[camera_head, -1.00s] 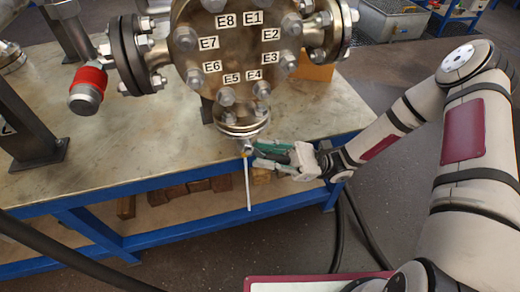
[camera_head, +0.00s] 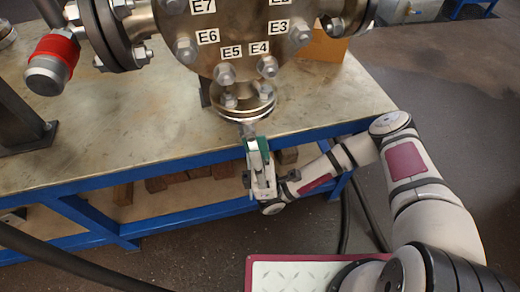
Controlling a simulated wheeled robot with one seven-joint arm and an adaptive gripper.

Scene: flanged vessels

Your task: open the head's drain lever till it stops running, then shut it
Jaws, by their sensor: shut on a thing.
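The flanged vessel head (camera_head: 235,35) has a round bolted face with labels such as E4 and E5. A short flanged neck (camera_head: 243,103) hangs below it, with the small drain valve (camera_head: 247,130) under that. My gripper (camera_head: 257,152), with green fingers, is directly below the valve and shut on the drain lever. The lever itself is mostly hidden by the fingers. No pale stream shows below the valve; my gripper covers part of that space, so I cannot tell if it still runs.
The vessel stands over a metal-topped table (camera_head: 130,140) with a blue frame. A capped side fitting with a red band (camera_head: 56,47) is at left. Wooden blocks (camera_head: 165,182) lie on the lower shelf. An orange-brown box (camera_head: 326,45) stands behind. Floor at right is clear.

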